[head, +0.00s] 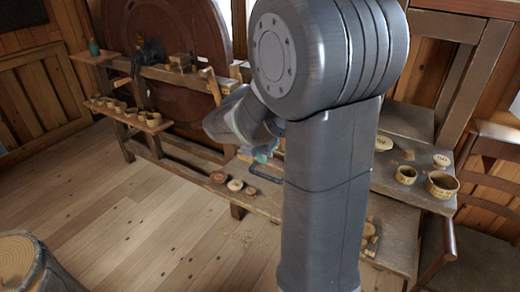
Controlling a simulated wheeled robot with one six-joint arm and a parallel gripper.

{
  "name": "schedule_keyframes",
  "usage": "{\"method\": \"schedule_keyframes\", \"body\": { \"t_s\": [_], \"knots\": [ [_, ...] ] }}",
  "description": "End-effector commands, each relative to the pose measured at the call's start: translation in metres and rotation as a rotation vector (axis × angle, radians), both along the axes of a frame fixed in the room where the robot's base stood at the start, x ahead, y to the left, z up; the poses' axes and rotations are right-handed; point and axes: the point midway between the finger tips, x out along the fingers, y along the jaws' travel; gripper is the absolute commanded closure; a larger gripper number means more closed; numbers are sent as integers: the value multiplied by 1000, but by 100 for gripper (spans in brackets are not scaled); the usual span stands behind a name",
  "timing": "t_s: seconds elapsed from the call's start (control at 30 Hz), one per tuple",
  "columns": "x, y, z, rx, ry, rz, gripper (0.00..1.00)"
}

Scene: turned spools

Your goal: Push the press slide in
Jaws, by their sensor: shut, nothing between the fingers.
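My grey arm fills the middle of the head view and hides much of the bench behind it. My gripper (262,156) shows small and partly covered at the end of the wrist, low over the front of the bench. It is shut and holds nothing. A dark handle-like bar (266,176) lies just below it. I cannot tell whether this bar is part of the press slide or whether the gripper touches it. I cannot make out the rest of the press; my arm may hide it.
Several round wooden pieces (234,185) lie on the bench's front edge, left of the bar. Wooden cups (442,184) stand on the right bench. A shelf of small cups (124,113) is at the left. A stump (28,262) stands front left.

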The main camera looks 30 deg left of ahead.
Motion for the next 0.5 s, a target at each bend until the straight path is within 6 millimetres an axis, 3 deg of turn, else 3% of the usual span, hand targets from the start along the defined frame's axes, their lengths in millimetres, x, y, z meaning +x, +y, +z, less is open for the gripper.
{"method": "schedule_keyframes", "body": {
  "t_s": [0.2,0.5],
  "knots": [
    [12,-2,-31,-2,1,-1,100],
    [16,-2,-41,0,0,-1,100]
  ]
}}
